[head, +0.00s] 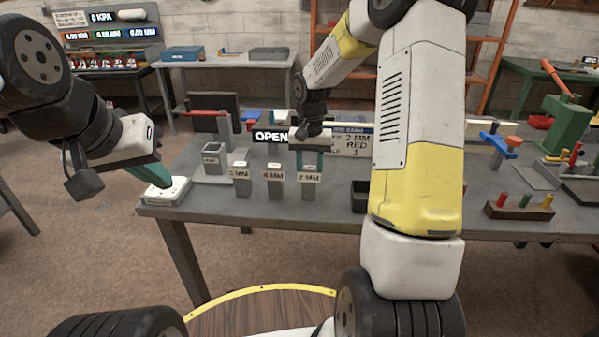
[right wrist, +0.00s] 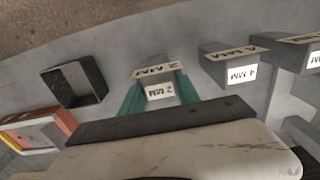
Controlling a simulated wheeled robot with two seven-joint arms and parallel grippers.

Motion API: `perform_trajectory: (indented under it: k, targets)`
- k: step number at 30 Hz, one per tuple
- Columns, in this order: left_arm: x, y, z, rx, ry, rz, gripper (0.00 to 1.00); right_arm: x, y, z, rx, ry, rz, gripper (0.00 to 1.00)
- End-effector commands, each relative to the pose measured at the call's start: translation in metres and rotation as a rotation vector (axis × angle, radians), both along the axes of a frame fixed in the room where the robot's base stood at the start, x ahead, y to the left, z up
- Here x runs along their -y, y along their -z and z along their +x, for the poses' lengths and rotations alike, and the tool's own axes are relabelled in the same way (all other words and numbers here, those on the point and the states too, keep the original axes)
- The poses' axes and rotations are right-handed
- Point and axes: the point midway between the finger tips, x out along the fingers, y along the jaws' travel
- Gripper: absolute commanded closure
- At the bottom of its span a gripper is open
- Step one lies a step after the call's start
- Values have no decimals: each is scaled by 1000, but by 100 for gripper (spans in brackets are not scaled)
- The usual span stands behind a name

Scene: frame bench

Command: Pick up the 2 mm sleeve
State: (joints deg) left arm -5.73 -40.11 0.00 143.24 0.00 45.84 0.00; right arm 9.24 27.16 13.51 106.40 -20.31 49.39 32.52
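The grey post labelled 2 MM (head: 310,190) stands on the bench, rightmost of three labelled posts. The right wrist view shows its two 2 MM labels (right wrist: 160,90). I cannot make out a separate sleeve. My right gripper (head: 311,160) points down over this post. Its teal fingers stand apart, one on each side of the label, and no contact shows. My left gripper (head: 152,174) is at the bench's left corner, low over a white box (head: 168,190). Its teal fingers overlap, so its opening is unclear.
The 4 MM post (head: 274,190) and another labelled post (head: 241,188) stand to the left. A black open bin (right wrist: 75,82) is beside the 2 MM post. A sign reading 2 MM RED 1 (head: 356,143) stands behind. My right arm hides part of the bench (head: 215,206).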

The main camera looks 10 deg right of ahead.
Motion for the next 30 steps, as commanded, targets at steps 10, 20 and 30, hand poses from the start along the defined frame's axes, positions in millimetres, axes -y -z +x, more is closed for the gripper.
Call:
perform_trajectory:
  k: [10,20,30]
  targets:
    - [0,0,0,0,0,0,100,0,-1,0,1,0,0,100]
    - [0,0,0,0,0,0,100,0,-19,1,4,-1,0,100]
    - [0,0,0,0,0,0,100,-1,-42,-45,3,-1,-2,100]
